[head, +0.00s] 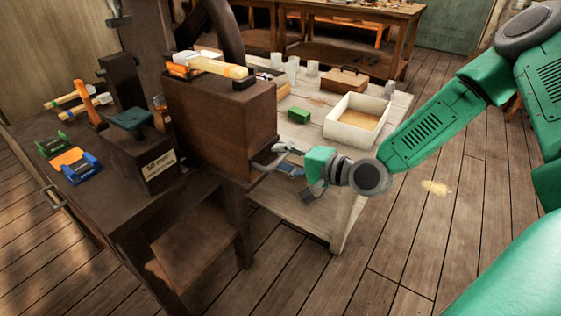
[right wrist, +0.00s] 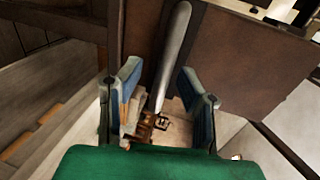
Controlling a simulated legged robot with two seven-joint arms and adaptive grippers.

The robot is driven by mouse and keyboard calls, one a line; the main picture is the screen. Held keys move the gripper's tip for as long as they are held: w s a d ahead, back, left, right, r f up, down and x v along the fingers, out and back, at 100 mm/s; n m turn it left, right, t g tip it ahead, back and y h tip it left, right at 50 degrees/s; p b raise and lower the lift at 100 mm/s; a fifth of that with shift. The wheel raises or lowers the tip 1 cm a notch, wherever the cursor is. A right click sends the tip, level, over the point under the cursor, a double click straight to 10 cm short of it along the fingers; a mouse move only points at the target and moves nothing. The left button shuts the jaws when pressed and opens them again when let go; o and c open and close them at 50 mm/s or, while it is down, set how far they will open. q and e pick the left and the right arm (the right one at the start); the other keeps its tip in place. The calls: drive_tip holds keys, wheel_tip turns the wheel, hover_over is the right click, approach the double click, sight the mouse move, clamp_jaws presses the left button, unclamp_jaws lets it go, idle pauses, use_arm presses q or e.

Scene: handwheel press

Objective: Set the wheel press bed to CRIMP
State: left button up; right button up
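A large dark brown box (head: 222,128) of the press stands at the right end of the dark bench. A pale grey bar handle (head: 262,166) sticks out from its right side. My right gripper (head: 283,156) is at this handle. In the right wrist view my right gripper (right wrist: 163,92) has its two blue-padded fingers apart, and the grey handle (right wrist: 174,50) runs between them. I see a gap on both sides, so the fingers do not clasp it. A dark curved rim (head: 226,34), possibly the handwheel, shows at the top. I can read no CRIMP mark. My left gripper is out of view.
The dark bench (head: 85,195) holds a small labelled block (head: 160,172) and coloured tools. A pale table (head: 315,160) behind my right gripper carries a white tray (head: 357,114), a green block (head: 299,115) and cups. The wooden floor at the right is open.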

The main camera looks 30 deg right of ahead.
drive_tip(key=shift+w+a, duration=0.1)
drive_tip(key=shift+w, duration=0.15)
clamp_jaws()
drive_tip(key=shift+w+f, duration=0.1)
